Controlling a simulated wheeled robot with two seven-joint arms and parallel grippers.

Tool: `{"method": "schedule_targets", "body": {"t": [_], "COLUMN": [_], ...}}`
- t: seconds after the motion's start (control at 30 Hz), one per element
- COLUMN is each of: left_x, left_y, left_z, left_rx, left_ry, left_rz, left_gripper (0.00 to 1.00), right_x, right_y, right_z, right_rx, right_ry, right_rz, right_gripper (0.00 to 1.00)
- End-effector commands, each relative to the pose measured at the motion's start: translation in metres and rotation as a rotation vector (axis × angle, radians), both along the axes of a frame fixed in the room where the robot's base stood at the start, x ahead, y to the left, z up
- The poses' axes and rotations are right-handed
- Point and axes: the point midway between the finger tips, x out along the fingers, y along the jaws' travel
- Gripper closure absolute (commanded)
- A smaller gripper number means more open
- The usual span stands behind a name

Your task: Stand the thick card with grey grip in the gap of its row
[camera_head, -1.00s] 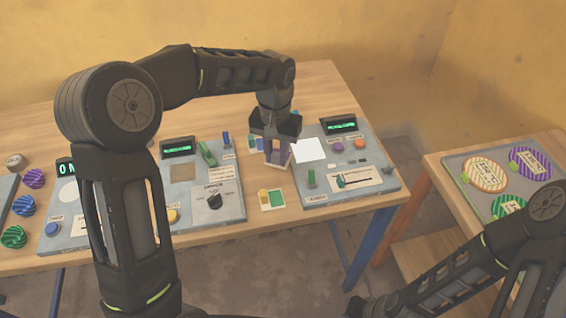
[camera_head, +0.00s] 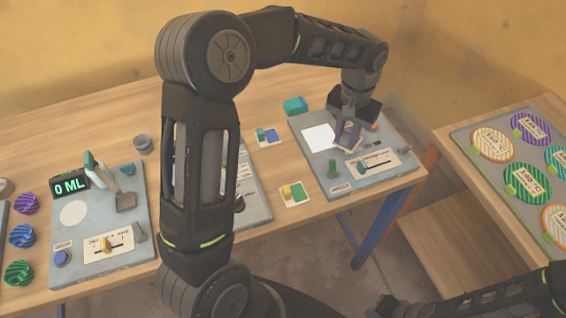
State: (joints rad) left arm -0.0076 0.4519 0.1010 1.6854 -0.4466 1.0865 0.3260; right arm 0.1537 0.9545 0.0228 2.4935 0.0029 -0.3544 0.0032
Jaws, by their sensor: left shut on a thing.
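My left gripper (camera_head: 350,112) is shut on a thick purple-grey card (camera_head: 347,134), held over the right-hand grey panel (camera_head: 350,181). A grey grip on it cannot be made out; the jaws cover its top. The card hangs roughly upright, right of a white square on the panel. Whether it touches the panel, I cannot tell. No row with a gap can be made out clearly. My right gripper (camera_head: 388,306) shows only in part at the bottom edge; its jaws cannot be read.
A green block (camera_head: 295,105) sits behind the panel. Two white pads, one with blue and green pieces (camera_head: 268,136), one with yellow and green pieces (camera_head: 294,193), lie left of it. A side table (camera_head: 462,133) holds striped discs.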

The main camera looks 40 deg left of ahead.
Motion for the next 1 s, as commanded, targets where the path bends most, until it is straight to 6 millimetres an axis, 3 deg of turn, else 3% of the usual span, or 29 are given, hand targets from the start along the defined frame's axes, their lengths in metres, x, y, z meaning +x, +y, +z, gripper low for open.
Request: {"method": "schedule_targets", "body": {"t": [0.13,0.27,0.5,0.6,0.73,1.0], "left_x": [-0.003,-0.017,-0.074,-0.098,-0.117,-0.12], "left_y": [0.007,0.032,0.101,0.121,0.133,0.134], "left_z": [0.002,0.01,0.032,0.038,0.043,0.045], "left_rx": [0.0,-0.001,-0.001,0.0,0.0,-0.001], "left_ry": [-0.001,-0.003,-0.005,-0.005,-0.002,-0.001], "left_rz": [-0.019,-0.098,-0.38,-0.494,-0.586,-0.608], "left_gripper": [1.0,1.0,1.0,1.0,1.0,1.0], "right_x": [0.0,0.0,0.002,0.002,0.003,0.003], "right_y": [0.0,0.0,0.001,0.001,0.001,0.001], "right_z": [-0.002,-0.007,-0.021,-0.025,-0.027,-0.026], "right_rx": [0.0,0.001,0.003,0.005,0.006,0.006], "right_ry": [0.0,-0.001,-0.005,-0.007,-0.008,-0.009], "right_rz": [0.0,0.001,0.001,0.002,0.002,0.002], "right_gripper": [1.0,1.0,1.0,1.0,1.0,1.0]}}
